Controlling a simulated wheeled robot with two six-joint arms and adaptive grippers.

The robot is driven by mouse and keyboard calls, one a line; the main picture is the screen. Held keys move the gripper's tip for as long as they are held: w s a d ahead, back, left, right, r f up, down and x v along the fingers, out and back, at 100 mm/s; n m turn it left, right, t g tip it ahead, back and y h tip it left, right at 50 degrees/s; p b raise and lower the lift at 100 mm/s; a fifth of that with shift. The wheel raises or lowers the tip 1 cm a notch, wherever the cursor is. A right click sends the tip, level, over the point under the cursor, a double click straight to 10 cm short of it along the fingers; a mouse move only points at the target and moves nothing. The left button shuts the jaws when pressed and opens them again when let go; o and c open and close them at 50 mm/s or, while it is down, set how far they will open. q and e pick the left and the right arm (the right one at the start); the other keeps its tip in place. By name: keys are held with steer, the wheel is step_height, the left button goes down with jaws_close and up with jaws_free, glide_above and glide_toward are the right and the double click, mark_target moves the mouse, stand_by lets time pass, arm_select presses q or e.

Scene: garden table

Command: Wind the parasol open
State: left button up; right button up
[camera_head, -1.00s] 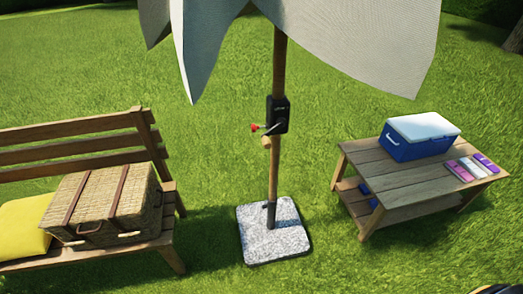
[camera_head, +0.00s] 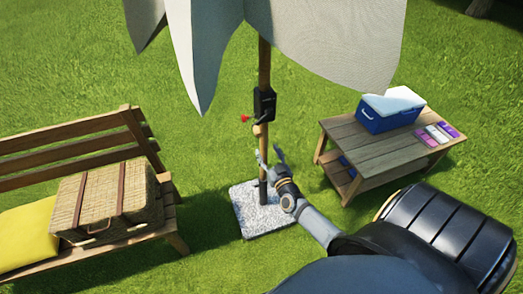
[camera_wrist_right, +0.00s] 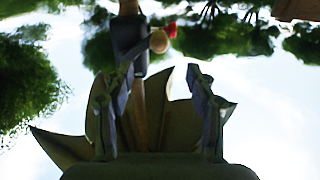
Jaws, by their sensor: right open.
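The parasol's pale canopy (camera_head: 320,45) hangs in drooping panels around the top of its wooden pole (camera_head: 264,65). A black crank housing (camera_head: 264,104) is fixed on the pole, with a red tip (camera_head: 245,118) at its left and a tan knob (camera_head: 258,130) below. My right gripper (camera_head: 268,153) is open and empty just below the tan knob, apart from it, with its fingers pointing up. In the right wrist view, the tan knob (camera_wrist_right: 159,41) and housing (camera_wrist_right: 128,42) lie beyond the open fingers (camera_wrist_right: 160,80). My left gripper is not in view.
A stone base (camera_head: 245,222) holds the pole on the grass. A bench (camera_head: 75,130) with a wicker basket (camera_head: 90,195) and yellow cushion (camera_head: 25,235) stands left. A wooden table (camera_head: 350,150) with a blue cooler (camera_head: 388,115) and small packets (camera_head: 432,136) stands right.

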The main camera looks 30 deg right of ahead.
mark_target(260, 136)
steer(key=b+x, duration=0.4)
steer(key=x, duration=0.6)
steer(key=shift+w+f, duration=0.2)
steer(key=shift+w, duration=0.1)
steer(key=shift+w+d+r, duration=0.1)
steer(key=shift+w+d, duration=0.15)
steer(key=shift+w, duration=0.45)
